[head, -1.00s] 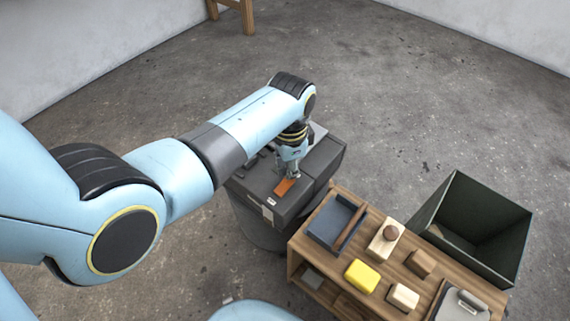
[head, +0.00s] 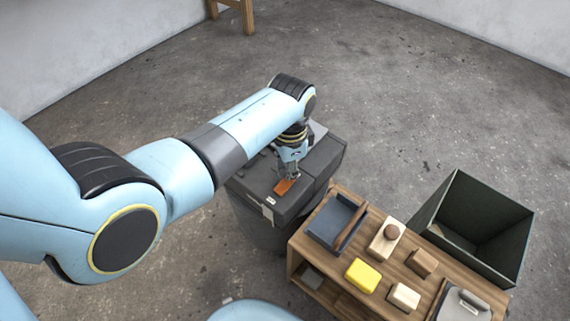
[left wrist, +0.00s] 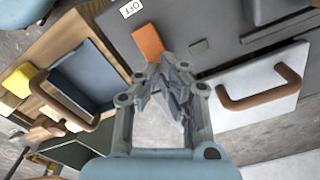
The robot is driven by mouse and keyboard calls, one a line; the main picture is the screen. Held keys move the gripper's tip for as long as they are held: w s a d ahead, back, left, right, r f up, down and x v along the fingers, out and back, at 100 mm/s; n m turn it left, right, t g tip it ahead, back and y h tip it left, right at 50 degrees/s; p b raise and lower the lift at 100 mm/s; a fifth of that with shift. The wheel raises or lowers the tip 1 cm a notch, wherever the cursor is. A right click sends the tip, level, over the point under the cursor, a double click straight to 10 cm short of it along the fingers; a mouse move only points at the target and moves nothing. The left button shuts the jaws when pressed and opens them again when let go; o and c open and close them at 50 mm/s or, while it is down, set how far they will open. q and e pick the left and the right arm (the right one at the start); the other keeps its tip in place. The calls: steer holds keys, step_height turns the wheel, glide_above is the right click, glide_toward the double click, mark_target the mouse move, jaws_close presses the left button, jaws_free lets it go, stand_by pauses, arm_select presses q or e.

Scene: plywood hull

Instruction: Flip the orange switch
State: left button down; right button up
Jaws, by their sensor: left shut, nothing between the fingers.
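The orange switch (head: 284,187) is a small flat rocker on top of a dark grey box (head: 262,180). In the left wrist view the orange switch (left wrist: 148,42) lies just beyond the fingertips, near a white label reading OFF (left wrist: 131,8). My left gripper (head: 292,177) points down at the switch from above; in the left wrist view its fingers (left wrist: 165,72) are together and empty. Whether the fingertips touch the switch I cannot tell. My right gripper is in no view.
A wooden shelf unit (head: 385,290) holds a blue-grey tray (head: 330,222), a yellow block (head: 363,275) and several wooden blocks. A dark open bin (head: 440,235) stands behind it.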

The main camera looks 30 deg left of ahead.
arm_select(q)
steer(key=shift+f+b, duration=0.45)
steer(key=shift+f, duration=0.35)
stand_by(0.4)
step_height(320, 180, up, 7)
steer(key=p, duration=0.7)
steer(key=shift+r+p, duration=0.1)
steer(key=shift+p, duration=0.25)
steer(key=shift+s, duration=0.1)
